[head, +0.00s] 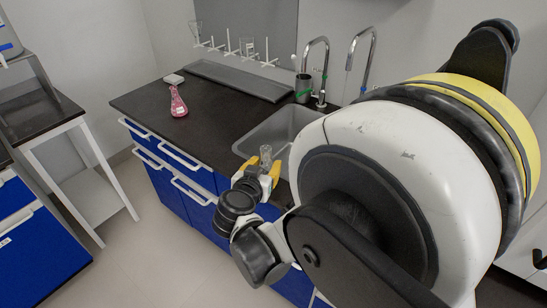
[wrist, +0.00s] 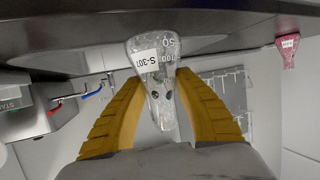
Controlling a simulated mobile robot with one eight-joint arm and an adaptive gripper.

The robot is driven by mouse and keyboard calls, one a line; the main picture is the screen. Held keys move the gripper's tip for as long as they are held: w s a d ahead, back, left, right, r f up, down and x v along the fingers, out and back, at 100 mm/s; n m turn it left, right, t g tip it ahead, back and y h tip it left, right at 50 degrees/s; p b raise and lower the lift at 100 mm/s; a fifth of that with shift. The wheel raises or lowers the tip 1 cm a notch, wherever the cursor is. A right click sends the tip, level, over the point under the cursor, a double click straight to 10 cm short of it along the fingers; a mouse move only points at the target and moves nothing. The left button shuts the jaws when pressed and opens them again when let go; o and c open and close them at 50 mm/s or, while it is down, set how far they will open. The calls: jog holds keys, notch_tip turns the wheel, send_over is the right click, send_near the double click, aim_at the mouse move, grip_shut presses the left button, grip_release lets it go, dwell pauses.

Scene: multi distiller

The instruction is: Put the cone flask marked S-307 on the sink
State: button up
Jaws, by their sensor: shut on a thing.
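The cone flask marked S-307 (wrist: 160,95) is clear glass with a white label, and it sits between the two yellow fingers of my gripper (wrist: 160,108) in the wrist view. My gripper is shut on it. In the head view the flask (head: 266,154) shows small above my gripper (head: 265,170), at the near left edge of the sink (head: 276,132). Part of the sink is hidden behind my arm. I cannot tell whether the flask touches anything below it.
A pink flask (head: 178,103) stands on the dark counter (head: 212,116) left of the sink; it also shows in the wrist view (wrist: 288,50). Two taps (head: 322,72) and a dark cup (head: 303,88) stand behind the sink. A rack with white pegs (head: 230,45) is on the wall.

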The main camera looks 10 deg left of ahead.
jog(key=shift+f, duration=0.55)
jog(key=shift+r, duration=0.15)
jog(key=o, duration=1.2)
jog(key=p+v, duration=0.3)
jog(key=v, duration=0.9)
jog(key=shift+p, duration=0.4)
